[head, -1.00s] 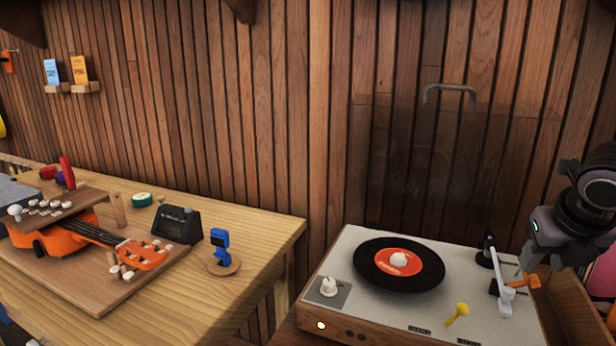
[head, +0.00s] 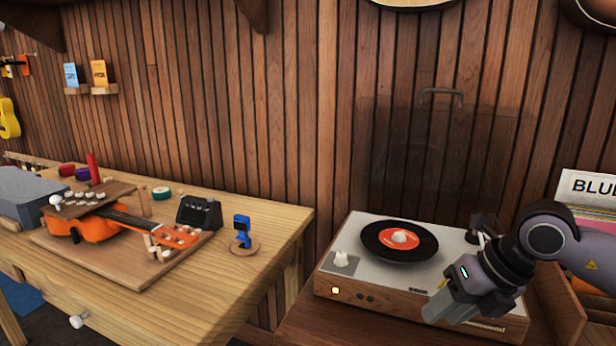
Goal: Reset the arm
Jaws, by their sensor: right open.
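My right gripper (head: 440,308) hangs in front of the right front part of the turntable (head: 352,262) in the head view, pointing down and to the left. It is open, and I see nothing in it. My right arm comes in from the right and hides the tonearm's front part and the turntable's right corner. A black record (head: 372,243) with an orange label lies on the turntable, and its clear lid stands raised behind. My left gripper is not in view.
On the left, a wooden workbench (head: 285,228) holds an orange ukulele (head: 100,228), a dark box-shaped device (head: 199,212) and a blue clip tuner (head: 242,232) on a round stand. A crate with record sleeves (head: 590,190) stands at the right. The wooden wall closes off the back.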

